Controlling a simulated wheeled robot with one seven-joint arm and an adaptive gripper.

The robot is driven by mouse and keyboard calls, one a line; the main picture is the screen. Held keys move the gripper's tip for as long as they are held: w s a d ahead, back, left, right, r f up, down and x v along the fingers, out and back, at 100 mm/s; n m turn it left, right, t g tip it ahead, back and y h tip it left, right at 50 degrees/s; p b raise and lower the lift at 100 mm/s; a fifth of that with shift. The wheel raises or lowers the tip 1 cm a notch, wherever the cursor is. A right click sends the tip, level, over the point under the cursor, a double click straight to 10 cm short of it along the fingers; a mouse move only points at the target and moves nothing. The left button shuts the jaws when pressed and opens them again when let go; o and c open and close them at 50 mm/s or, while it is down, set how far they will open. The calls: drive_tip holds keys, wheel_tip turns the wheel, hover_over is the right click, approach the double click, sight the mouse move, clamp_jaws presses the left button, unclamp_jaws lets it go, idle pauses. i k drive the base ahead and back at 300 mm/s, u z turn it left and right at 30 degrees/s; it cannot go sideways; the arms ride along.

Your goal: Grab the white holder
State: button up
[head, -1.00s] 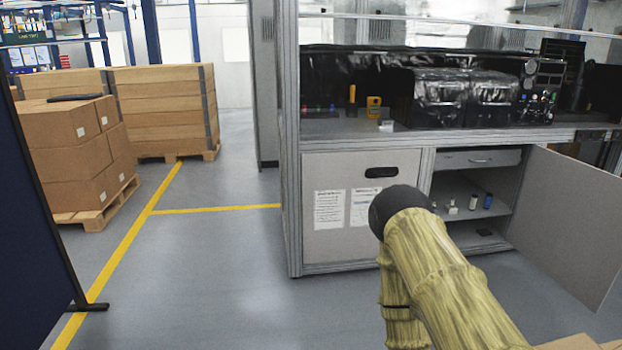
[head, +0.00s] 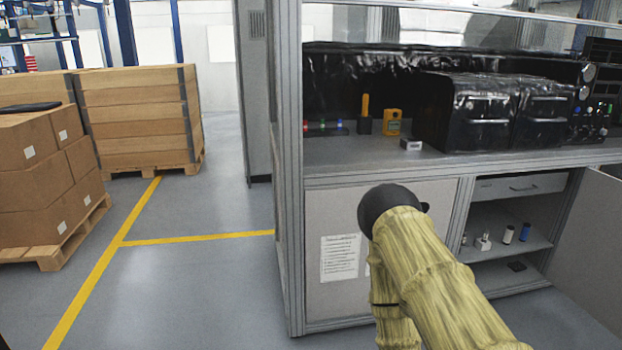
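A small white piece (head: 483,242) stands on the shelf inside the open cabinet; it may be the white holder, but it is too small to tell.
The workbench (head: 340,172) carries a yellow device (head: 392,121) and black machines (head: 470,112). An open cabinet door (head: 590,262) stands out at the right. Beside the white piece are a pale cylinder (head: 508,234) and a blue one (head: 526,232). Floor at left is clear; boxes (head: 40,185) stand beyond.

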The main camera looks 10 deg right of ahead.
sight(482, 246)
drive_tip(key=i, duration=0.25)
drive_tip(key=z, duration=1.45)
drive_tip(key=i, duration=2.45)
drive_tip(key=u, duration=0.7)
drive_tip(key=i, duration=1.1)
